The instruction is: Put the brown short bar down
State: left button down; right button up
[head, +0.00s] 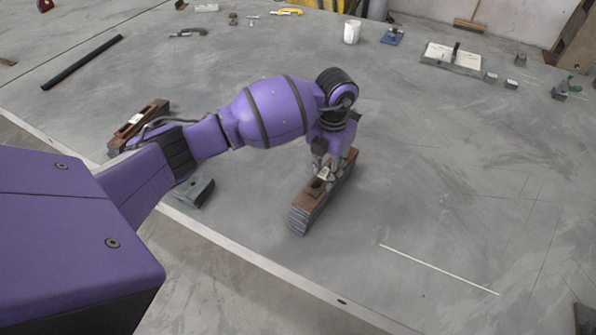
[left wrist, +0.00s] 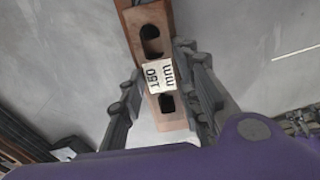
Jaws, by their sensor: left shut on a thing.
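The brown short bar (head: 313,196) is in the middle of the head view, slanting from lower left to upper right. It has dark slots and a white label reading "150 mm", clear in the left wrist view, where the bar (left wrist: 151,35) runs between the fingers. My left gripper (head: 327,172) points down and is shut on the bar, one finger on each side. The bar appears low, at or close to the table (head: 430,180); whether its underside touches is unclear. Grey layered sides show below its brown top. My right gripper is not in view.
Another brown bar (head: 152,109) lies at the left behind my arm. A grey block (head: 195,192) sits near the table's front edge. A thin white strip (head: 438,269) lies to the right. Small tools and a white cup (head: 352,31) are farther back. The table's middle right is clear.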

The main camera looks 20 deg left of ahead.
pick_arm(q)
jog(key=shift+w+r, duration=0.2)
jog(key=shift+f, duration=0.15)
jog(key=c, duration=1.3)
grip_release()
jog(key=shift+r, duration=0.6)
notch_tip(320, 180, up, 11)
jog(key=shift+s+r, duration=0.1)
